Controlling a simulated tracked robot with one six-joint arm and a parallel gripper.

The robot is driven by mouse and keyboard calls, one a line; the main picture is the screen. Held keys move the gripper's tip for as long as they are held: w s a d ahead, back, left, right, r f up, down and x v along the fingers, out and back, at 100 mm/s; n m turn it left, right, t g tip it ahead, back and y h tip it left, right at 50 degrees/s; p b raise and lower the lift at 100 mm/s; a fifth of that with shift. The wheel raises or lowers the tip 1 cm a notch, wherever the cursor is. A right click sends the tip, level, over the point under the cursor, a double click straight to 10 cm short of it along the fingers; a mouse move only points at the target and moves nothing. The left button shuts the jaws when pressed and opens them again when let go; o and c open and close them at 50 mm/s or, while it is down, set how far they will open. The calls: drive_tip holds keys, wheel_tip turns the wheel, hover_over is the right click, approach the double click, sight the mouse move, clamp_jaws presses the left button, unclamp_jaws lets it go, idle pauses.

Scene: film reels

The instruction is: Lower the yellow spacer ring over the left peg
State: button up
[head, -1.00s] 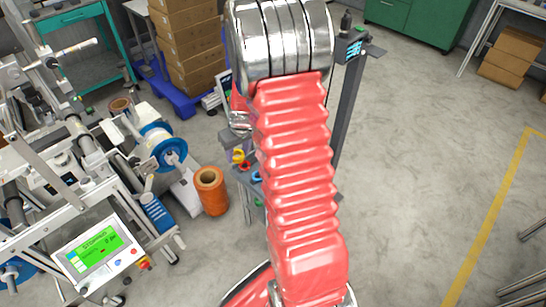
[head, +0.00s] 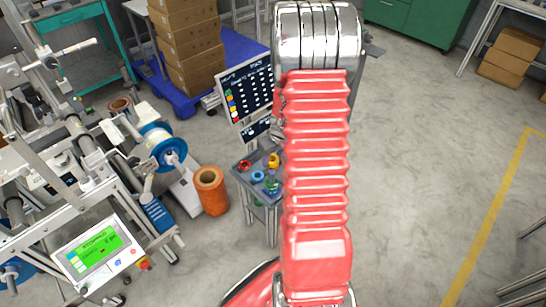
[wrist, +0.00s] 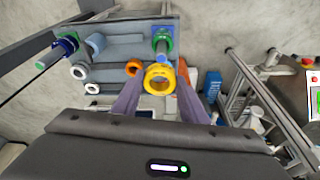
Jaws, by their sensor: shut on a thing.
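My gripper (wrist: 158,85) is shut on the yellow spacer ring (wrist: 160,77), its two fingers either side of it. The yellow ring also shows in the head view (head: 273,160), above the small grey table. In the wrist view a peg with a green ring at its base (wrist: 161,38) stands just beyond the yellow ring, its near end close to the ring's upper edge. I cannot tell if the ring touches it. A second peg (wrist: 46,62) with blue and green at its base is at the left. My red-sleeved arm hides part of the table in the head view.
A dark sign board (head: 250,95) stands behind the table.

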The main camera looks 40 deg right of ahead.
hover_over(274, 174)
drive_tip(key=shift+s+x, duration=0.15)
drive_tip(key=shift+x, duration=0.95)
drive_tip(key=shift+s+x, duration=0.15)
drive_tip(key=shift+x, duration=0.95)
drive_tip(key=shift+a+f, duration=0.15)
drive_tip(key=shift+f, duration=3.1)
idle(0.3)
drive_tip(key=o, duration=1.2)
drive_tip(key=shift+s, duration=0.1)
drive_tip(key=shift+c, duration=0.2)
drive_tip(key=shift+r, duration=0.1)
drive_tip(key=v, duration=1.3)
drive_tip(key=shift+r, duration=0.25)
